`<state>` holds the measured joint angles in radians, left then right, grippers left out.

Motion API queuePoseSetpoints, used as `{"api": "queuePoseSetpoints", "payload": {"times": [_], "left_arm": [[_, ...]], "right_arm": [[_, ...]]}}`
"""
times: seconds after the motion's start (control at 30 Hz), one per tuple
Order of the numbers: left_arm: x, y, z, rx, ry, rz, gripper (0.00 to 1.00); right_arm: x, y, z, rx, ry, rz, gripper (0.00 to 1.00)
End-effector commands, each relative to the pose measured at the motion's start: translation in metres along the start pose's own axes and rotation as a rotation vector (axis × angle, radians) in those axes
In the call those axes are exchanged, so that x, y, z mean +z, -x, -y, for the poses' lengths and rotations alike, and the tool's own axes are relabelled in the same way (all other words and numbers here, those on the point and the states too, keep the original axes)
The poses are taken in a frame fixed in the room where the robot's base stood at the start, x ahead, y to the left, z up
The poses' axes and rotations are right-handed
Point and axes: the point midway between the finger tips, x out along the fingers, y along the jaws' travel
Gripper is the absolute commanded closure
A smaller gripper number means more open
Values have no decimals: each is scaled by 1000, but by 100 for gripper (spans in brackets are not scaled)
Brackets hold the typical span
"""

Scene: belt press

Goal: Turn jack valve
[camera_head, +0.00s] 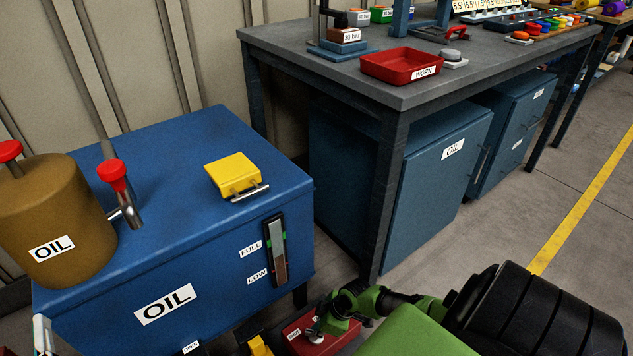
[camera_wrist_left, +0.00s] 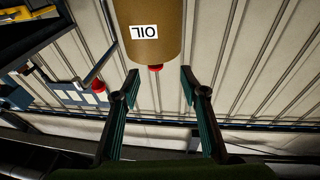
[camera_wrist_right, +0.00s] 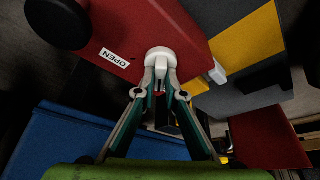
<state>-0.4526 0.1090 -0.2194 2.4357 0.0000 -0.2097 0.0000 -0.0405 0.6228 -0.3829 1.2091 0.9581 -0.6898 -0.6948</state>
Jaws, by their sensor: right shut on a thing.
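A red block (camera_wrist_right: 125,45) with an OPEN label fills the upper part of the right wrist view, and a pale round valve knob (camera_wrist_right: 160,57) sits at its edge. My right gripper (camera_wrist_right: 160,82) is closed on this knob, its fingertips against the knob's sides. In the head view, the red block (camera_head: 299,335) shows low in the picture, with my right gripper (camera_head: 328,313) over it and partly hiding the knob. My left gripper (camera_wrist_left: 160,85) is open and empty in the left wrist view, with an OIL drum beyond it.
A blue OIL tank (camera_head: 150,240) carries a brown OIL drum (camera_head: 62,215), a red-topped lever (camera_head: 113,175) and a yellow cap (camera_head: 233,173). A grey workbench (camera_head: 350,85) with a red tray (camera_head: 400,65) stands behind. Open floor (camera_head: 570,190) lies at right.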

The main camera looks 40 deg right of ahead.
Motion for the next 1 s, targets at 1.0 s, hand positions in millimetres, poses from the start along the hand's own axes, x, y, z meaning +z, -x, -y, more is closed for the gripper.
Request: {"api": "queuePoseSetpoints", "payload": {"times": [1.0], "left_arm": [[-69, 9, -8, 17, 12, -333, 60]], "right_arm": [[-2, 0, 0, -36, 94, -3, 83]]}}
